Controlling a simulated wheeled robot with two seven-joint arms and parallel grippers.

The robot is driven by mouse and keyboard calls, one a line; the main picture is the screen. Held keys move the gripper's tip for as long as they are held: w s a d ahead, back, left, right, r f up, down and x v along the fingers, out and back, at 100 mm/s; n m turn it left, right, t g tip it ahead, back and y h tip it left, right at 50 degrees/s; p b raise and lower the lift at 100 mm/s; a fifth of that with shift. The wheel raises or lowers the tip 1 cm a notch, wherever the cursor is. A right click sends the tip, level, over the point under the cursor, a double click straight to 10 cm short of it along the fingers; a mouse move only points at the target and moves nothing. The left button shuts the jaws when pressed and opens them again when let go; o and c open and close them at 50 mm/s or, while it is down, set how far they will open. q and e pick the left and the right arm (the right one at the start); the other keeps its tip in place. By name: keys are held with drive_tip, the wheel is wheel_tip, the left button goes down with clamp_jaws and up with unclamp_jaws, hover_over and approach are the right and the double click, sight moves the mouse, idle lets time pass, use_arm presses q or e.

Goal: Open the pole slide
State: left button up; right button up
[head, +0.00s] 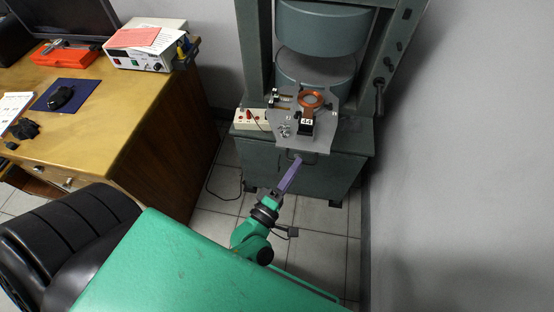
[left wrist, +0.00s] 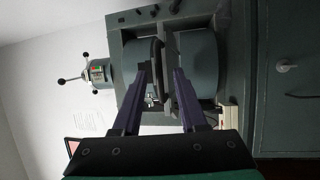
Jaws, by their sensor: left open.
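The magnet stands against the back wall, with an upper pole (head: 320,28) and a lower pole (head: 312,70) in a grey-green frame. A grey plate (head: 318,137) juts out in front of the lower pole, bearing an orange ring (head: 311,99) and a dark block labelled 44 (head: 306,121). I cannot tell which part is the pole slide. My left gripper (head: 297,163) is near the plate's front edge in the head view. In the left wrist view its two purple fingers (left wrist: 161,72) are apart, with nothing seen held between them. My right gripper is not in view.
A wooden desk (head: 120,100) at the left carries a white instrument (head: 146,60) and a red tool (head: 66,54). A white box (head: 250,119) sits left of the plate. A dark lever (head: 379,95) sticks out at the frame's right.

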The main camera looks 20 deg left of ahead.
use_arm(q)
drive_tip(key=b+v, duration=0.1)
drive_tip(key=v, duration=1)
drive_tip(key=shift+s, duration=0.35)
drive_tip(key=s+a+f+m+g+p, duration=0.1)
drive_tip(key=a+f+m+g+p, duration=0.2)
drive_tip(key=f+m+g, duration=0.55)
drive_tip(key=s+a+f+m+g+p, duration=0.1)
drive_tip(key=a+f+m+g+p, duration=0.3)
drive_tip(key=f, duration=1)
drive_tip(key=s+a+f+m+g+y, duration=0.1)
drive_tip(key=s+a+f+m+g, duration=0.1)
drive_tip(key=s+f, duration=0.3)
drive_tip(key=s+a+f+m+g+y+p, duration=0.1)
drive_tip(key=s+a+f+m+g+y, duration=0.1)
drive_tip(key=s, duration=0.8)
wheel_tip(320, 180, down, 3)
drive_tip(key=shift+a+r+m+g, duration=0.1)
drive_tip(key=shift+a+m+g, duration=0.65)
drive_tip(key=shift+a+g, duration=0.3)
